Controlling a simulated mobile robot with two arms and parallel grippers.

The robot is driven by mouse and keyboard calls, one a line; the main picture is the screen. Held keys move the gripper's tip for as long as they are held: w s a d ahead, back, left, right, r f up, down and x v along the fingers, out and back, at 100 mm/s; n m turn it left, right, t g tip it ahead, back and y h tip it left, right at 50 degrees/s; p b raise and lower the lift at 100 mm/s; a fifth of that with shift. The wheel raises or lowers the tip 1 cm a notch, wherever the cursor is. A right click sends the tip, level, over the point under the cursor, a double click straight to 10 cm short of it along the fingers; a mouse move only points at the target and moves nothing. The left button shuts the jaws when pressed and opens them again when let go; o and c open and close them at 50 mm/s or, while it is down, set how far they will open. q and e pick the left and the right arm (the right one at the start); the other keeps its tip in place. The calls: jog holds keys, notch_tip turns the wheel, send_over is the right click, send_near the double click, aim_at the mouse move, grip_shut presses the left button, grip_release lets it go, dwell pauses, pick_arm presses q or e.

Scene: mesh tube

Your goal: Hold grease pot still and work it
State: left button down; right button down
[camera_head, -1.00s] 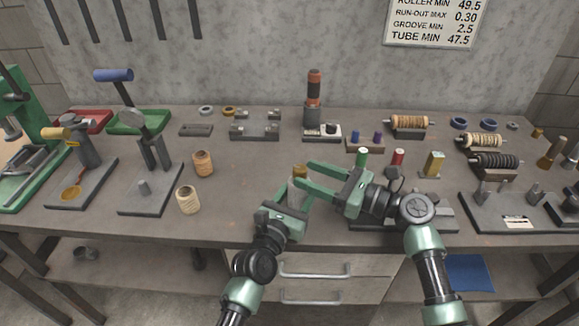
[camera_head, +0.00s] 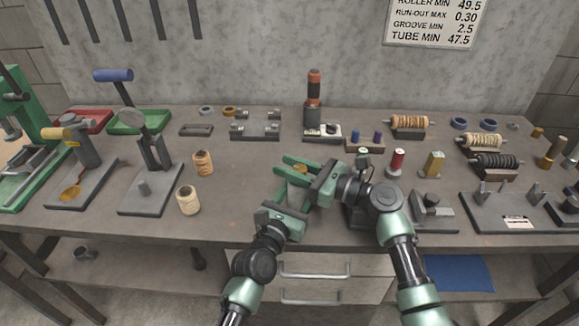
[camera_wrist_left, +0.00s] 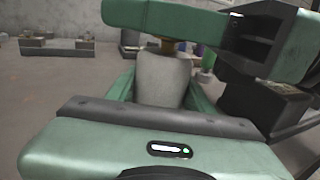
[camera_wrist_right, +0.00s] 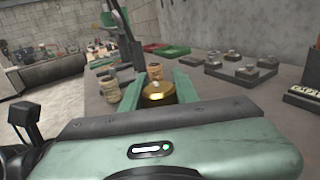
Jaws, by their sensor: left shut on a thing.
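The grease pot (camera_wrist_left: 163,82) is a pale grey body with a brass top, standing upright between the fingers of my left gripper (camera_head: 293,193) in the left wrist view. My left gripper is shut on the pot's body near the table's front. The brass top (camera_wrist_right: 158,92) shows between the fingers of my right gripper (camera_head: 296,168). That gripper comes in from the right above the left one, its fingers open on either side of the top. Contact there is not clear. The fingers hide much of the pot in the head view.
Two twine spools (camera_head: 188,200) (camera_head: 203,163) stand left of the grippers. A red spool (camera_head: 397,162) and a brass block (camera_head: 433,164) stand to the right. A lever press (camera_head: 150,165) is farther left. Bare tabletop (camera_head: 240,180) lies between the spools and grippers.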

jog(key=shift+f+m+t+h, duration=0.1)
jog(key=shift+m+t+h, duration=0.5)
jog(key=shift+m+t, duration=0.4)
jog(key=shift+w+d+m+t+h, duration=0.2)
jog(key=shift+m+t+h, duration=0.5)
jog(key=shift+t+h, duration=0.2)
jog(key=shift+w+d+m+t+h, duration=0.2)
jog(key=shift+m+t+h, duration=0.55)
jog(key=shift+t, duration=0.25)
jog(key=c, duration=1.1)
grip_release()
jog(key=shift+o, duration=0.2)
jog(key=v, duration=1.2)
